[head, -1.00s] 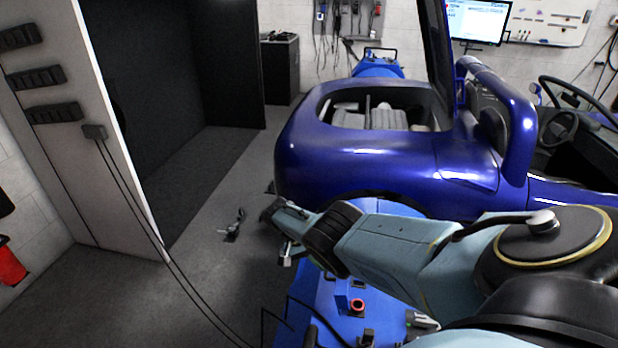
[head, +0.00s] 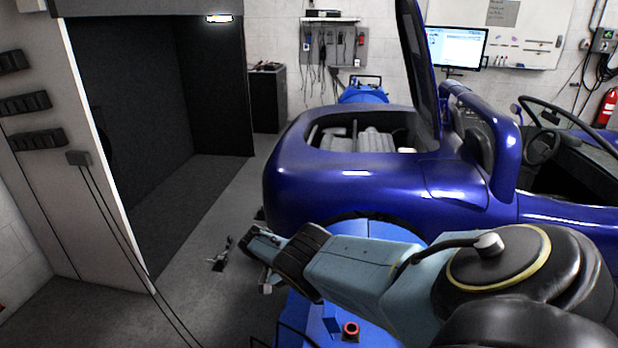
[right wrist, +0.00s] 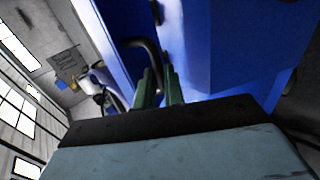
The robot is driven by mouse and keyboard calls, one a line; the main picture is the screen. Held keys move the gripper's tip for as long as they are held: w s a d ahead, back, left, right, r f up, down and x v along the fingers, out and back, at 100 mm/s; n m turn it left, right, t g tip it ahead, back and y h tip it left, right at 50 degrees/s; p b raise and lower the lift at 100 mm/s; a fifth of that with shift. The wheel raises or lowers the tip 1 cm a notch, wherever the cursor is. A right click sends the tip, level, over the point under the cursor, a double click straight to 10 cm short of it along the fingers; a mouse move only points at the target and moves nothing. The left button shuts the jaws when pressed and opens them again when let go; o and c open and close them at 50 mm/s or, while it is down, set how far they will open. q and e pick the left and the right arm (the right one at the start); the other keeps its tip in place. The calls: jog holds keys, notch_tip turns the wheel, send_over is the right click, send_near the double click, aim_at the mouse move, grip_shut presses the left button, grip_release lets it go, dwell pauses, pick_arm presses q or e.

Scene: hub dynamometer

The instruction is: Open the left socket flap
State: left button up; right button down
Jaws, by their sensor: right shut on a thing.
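My right arm reaches in from the right in the head view, and its wrist end hangs low beside the blue car. In the right wrist view the two green fingers of my right gripper (right wrist: 161,72) are close together. A curved black handle (right wrist: 149,45) on a blue unit (right wrist: 110,30) runs down between the fingertips, and the gripper appears shut on it. In the head view a red round socket (head: 351,329) sits on the blue unit (head: 320,318) below my arm. I cannot make out a left socket flap. My left gripper is not in view.
The blue car (head: 350,180) stands behind my right arm. A white cabinet (head: 50,190) with black slotted blocks and hanging cables (head: 118,230) is at the left. A small dark tool (head: 220,256) lies on the grey floor. Floor between cabinet and car is mostly clear.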

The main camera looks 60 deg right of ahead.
jog(key=c, duration=1.8)
grip_release()
jog(key=shift+a+f, duration=0.5)
jog(key=shift+f, duration=0.2)
jog(key=shift+c, duration=0.2)
jog(key=o, duration=0.3)
jog(key=shift+w+d+f, duration=0.15)
jog(key=shift+w, duration=0.15)
jog(key=shift+o, duration=0.2)
jog(key=shift+r, duration=0.2)
jog(key=shift+w+d+r, duration=0.1)
jog(key=b+v, duration=0.3)
jog(key=v, duration=1)
